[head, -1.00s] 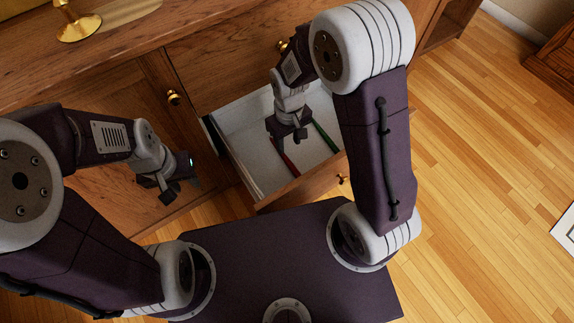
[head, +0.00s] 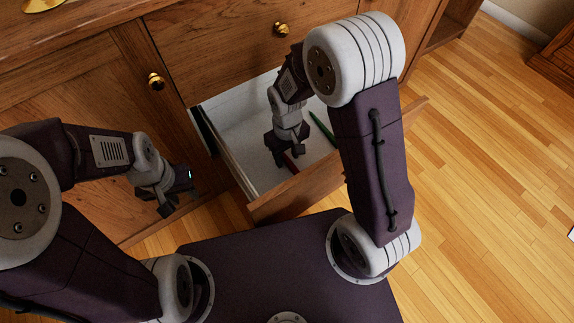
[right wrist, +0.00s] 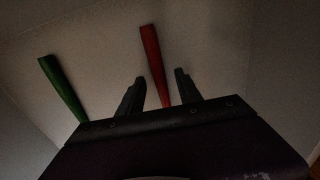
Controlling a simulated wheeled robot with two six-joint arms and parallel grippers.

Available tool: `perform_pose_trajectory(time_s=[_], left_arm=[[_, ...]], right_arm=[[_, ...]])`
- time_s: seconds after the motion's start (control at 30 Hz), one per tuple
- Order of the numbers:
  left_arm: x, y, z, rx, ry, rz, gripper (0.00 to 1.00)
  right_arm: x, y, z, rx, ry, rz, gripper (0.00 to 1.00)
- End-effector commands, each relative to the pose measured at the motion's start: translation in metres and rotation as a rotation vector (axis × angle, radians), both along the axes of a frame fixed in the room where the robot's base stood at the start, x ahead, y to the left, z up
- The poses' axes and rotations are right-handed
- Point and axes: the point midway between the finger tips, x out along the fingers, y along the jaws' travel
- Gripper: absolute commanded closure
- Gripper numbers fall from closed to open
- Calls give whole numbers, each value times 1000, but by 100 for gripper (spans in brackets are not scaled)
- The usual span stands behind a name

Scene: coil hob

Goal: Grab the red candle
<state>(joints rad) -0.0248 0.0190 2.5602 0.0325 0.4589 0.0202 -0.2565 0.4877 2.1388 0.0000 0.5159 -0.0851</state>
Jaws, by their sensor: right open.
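The red candle (right wrist: 152,62) lies on the light floor of an open drawer (head: 300,190). In the right wrist view it runs between the two fingers of my right gripper (right wrist: 160,80), which is open and not closed on it. In the head view my right gripper (head: 284,154) is down inside the drawer and hides most of the red candle (head: 291,164). My left gripper (head: 175,198) hangs outside the drawer to its left, in front of the cabinet door, apart from the candle. Whether its fingers are open is unclear.
A green candle (head: 322,127) lies in the drawer to the right of the red one in the head view; it is on the left in the right wrist view (right wrist: 62,88). The drawer walls surround my right gripper. A brass knob (head: 156,81) sits on the cabinet door.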

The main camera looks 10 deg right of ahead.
Motion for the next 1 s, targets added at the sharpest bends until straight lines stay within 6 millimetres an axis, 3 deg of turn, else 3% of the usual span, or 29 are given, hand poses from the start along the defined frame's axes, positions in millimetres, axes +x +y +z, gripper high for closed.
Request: perform_pose_trajectory(time_s=[0.03, 0.2, 0.37, 0.67, 1.0], left_arm=[[0, 0, -6, 0, 0, 0, 64], [0, 0, -2, 0, 0, 0, 64], [0, 0, -2, 0, 0, 0, 64], [0, 0, 0, 0, 0, 0, 64], [0, 0, 59, 0, -1, 0, 64]], right_arm=[[0, 0, -7, 0, 0, 0, 58], [0, 0, -3, 0, -1, 0, 58], [0, 0, -3, 0, -1, 0, 100], [0, 0, 0, 0, -1, 0, 100], [1, 0, 78, 1, -2, 0, 100]])
